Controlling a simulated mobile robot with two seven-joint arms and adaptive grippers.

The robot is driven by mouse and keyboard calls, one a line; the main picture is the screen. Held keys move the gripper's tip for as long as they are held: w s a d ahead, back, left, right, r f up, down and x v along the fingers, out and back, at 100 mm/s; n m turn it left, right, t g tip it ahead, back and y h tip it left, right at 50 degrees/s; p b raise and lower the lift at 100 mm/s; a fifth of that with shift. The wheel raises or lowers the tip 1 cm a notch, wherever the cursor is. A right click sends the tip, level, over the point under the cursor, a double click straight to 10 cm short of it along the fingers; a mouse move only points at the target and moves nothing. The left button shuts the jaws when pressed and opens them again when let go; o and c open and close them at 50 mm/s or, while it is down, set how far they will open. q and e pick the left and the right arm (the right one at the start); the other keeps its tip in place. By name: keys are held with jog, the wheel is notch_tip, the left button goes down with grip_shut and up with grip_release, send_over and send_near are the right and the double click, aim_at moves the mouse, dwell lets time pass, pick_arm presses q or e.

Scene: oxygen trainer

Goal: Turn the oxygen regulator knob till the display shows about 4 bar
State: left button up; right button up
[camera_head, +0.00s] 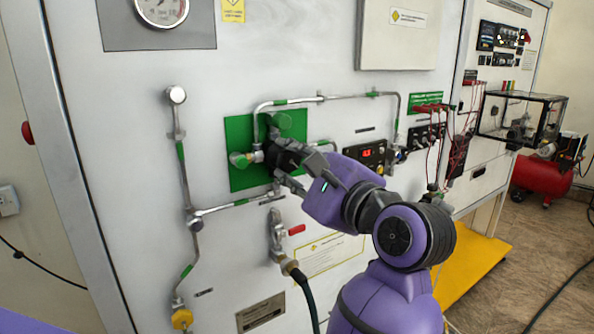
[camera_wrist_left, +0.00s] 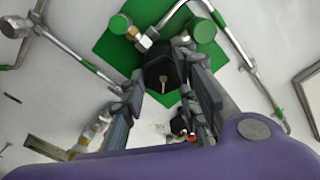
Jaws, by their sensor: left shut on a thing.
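The black regulator knob (camera_wrist_left: 161,72) sits in front of the green panel (camera_head: 240,178), between round green valve caps. My left gripper (camera_head: 279,161) is shut on the knob, with one finger on either side of it in the left wrist view (camera_wrist_left: 168,84). In the head view the fingers and wrist hide part of the knob. The display (camera_head: 367,153) is a small dark unit with lit red digits, just right of the gripper; the digits are too small to read surely. My right gripper is not in view.
Metal pipes (camera_head: 180,150) with green bands run around the green panel. A red-handled valve (camera_head: 277,235) with a black hose is below the gripper. A round gauge (camera_head: 161,10) is at the upper left. A clear box (camera_head: 520,115) and red compressor (camera_head: 540,178) stand at the right.

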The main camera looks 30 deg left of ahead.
pick_arm(q)
jog(key=shift+a+f+g, duration=0.1)
jog(key=shift+f+g, duration=0.2)
jog(key=shift+f, duration=0.1)
jog(key=o, duration=1)
jog(key=shift+s, duration=0.1)
jog(key=shift+r, duration=0.1)
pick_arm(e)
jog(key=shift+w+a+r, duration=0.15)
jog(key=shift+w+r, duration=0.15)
pick_arm(q)
jog(key=shift+d, duration=0.2)
jog(key=v, duration=1.1)
jog(key=shift+s+d, duration=0.3)
jog(key=shift+s, duration=0.05)
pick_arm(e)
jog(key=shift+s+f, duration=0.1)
pick_arm(q)
jog(key=shift+r, duration=0.1)
